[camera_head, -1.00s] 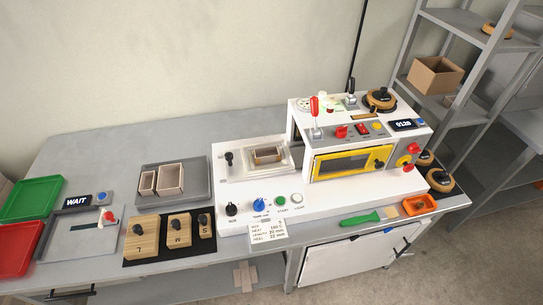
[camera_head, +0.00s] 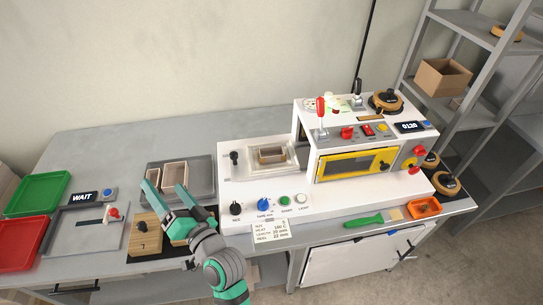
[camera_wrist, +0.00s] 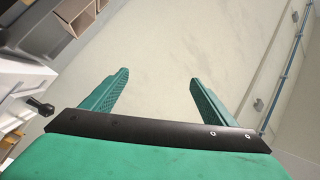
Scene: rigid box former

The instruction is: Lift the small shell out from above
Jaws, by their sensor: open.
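A small open box shell (camera_head: 271,150) sits in the pale recessed bed of the white machine (camera_head: 232,188), left of its raised housing. Two more open shells, a narrower one (camera_head: 154,177) and a wider one (camera_head: 174,174), stand in a grey tray (camera_head: 206,163) on the table. My gripper (camera_head: 161,185) is open, its green fingers apart in front of that tray and partly covering it. It is left of the machine's shell. In the wrist view my gripper (camera_wrist: 158,77) holds nothing between its fingers; only wall shows there.
Wooden blocks with black knobs (camera_head: 143,235) lie on a dark mat, partly behind my arm. Green (camera_head: 38,192) and red (camera_head: 22,243) trays are at the far left. The raised housing with its yellow-framed window (camera_head: 357,165) stands right of the bed. The table's back left is clear.

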